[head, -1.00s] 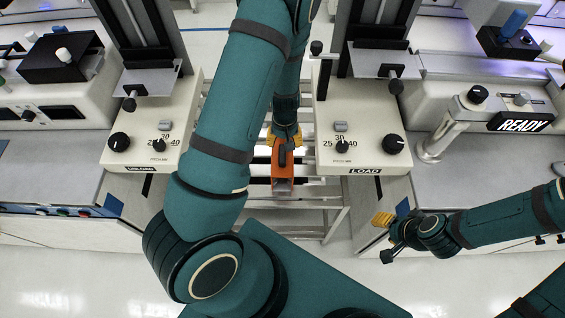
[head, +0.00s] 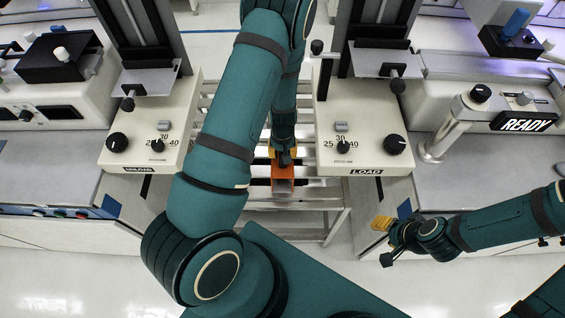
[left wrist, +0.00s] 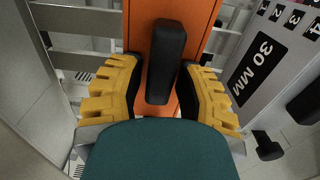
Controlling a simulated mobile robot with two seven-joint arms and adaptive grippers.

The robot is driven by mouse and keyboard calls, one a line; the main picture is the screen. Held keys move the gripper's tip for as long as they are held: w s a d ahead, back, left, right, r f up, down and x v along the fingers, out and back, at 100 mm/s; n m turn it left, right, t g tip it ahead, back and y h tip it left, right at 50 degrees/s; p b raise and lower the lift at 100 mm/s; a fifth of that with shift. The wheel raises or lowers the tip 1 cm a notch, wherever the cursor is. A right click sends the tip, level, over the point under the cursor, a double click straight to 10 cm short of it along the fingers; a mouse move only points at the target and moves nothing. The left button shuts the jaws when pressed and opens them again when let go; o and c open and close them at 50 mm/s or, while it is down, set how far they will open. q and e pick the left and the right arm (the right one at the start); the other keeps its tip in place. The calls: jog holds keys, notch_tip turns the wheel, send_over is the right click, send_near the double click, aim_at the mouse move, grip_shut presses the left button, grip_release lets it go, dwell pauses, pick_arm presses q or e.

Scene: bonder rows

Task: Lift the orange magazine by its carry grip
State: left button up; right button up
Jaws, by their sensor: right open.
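The orange magazine (head: 283,185) sits low on the rack between the two machines, largely covered by my left arm in the head view. In the left wrist view the magazine (left wrist: 184,28) runs away from me, with its black carry grip (left wrist: 165,62) in the middle. My left gripper (left wrist: 164,78) is open, with a yellow finger on each side of the carry grip. A gap shows on the left side; the right finger is close to the grip, and I cannot tell whether it touches. My right gripper (head: 384,240) is open and empty, away to the right.
The UNLOAD panel (head: 140,150) stands left of the rack and the LOAD panel (head: 362,150) right, both with knobs. The rack's pale bars (head: 310,190) lie around the magazine. A machine wall marked 30 MM (left wrist: 258,68) is close on the right in the wrist view.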

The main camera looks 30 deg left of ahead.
pick_arm(q)
grip_shut()
